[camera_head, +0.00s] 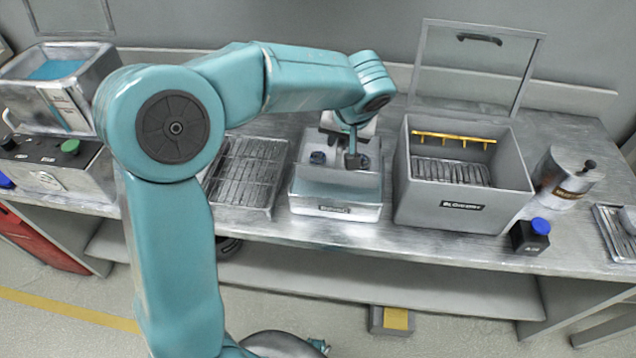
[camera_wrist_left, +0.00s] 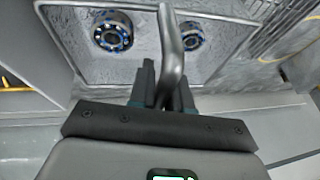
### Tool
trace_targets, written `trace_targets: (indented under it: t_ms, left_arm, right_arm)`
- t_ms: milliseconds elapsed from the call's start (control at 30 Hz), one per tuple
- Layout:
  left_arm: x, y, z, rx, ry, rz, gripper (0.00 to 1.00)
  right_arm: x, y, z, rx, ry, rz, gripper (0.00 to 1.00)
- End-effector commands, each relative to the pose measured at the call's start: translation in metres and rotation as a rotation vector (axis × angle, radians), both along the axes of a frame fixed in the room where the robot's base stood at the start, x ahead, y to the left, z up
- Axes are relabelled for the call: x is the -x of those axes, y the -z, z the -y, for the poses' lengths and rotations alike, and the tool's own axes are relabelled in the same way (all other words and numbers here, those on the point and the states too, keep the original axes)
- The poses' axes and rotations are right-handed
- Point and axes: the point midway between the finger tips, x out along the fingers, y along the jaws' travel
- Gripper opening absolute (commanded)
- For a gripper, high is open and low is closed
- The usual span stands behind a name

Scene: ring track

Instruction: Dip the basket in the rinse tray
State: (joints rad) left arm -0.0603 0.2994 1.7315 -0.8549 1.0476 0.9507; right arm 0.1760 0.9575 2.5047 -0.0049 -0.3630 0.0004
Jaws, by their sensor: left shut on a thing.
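The rinse tray (camera_head: 335,211) is a grey, open-topped box with a small label on its front, at the middle of the bench. My left gripper (camera_head: 353,158) reaches down over it from above. In the left wrist view the gripper (camera_wrist_left: 165,85) is shut on a bent grey metal handle (camera_wrist_left: 172,45), which I take as the basket's. Below it is a grey, textured floor with two round parts, one (camera_wrist_left: 113,32) on each side, ringed with blue dots. The same two dark parts (camera_head: 318,157) show inside the tray's outline. How deep the basket sits is unclear. My right gripper is out of view.
A slatted rack (camera_head: 245,172) stands left of the tray. A taller labelled grey bin (camera_head: 455,208) with an open clear lid and yellow bar stands close on the right. A blue-filled tank (camera_head: 62,100) is far left.

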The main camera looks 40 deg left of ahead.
Motion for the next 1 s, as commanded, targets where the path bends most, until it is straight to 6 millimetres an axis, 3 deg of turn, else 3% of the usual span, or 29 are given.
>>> trace_targets:
  t_ms: [567,1000]
  left_arm:
    - [0.0,-0.003,0.0,0.0,0.0,0.002,0.0]
    - [0.0,-0.042,0.0,0.0,0.0,0.002,0.0]
  right_arm:
    - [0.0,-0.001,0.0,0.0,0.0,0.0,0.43]
    - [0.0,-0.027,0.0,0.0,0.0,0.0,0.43]
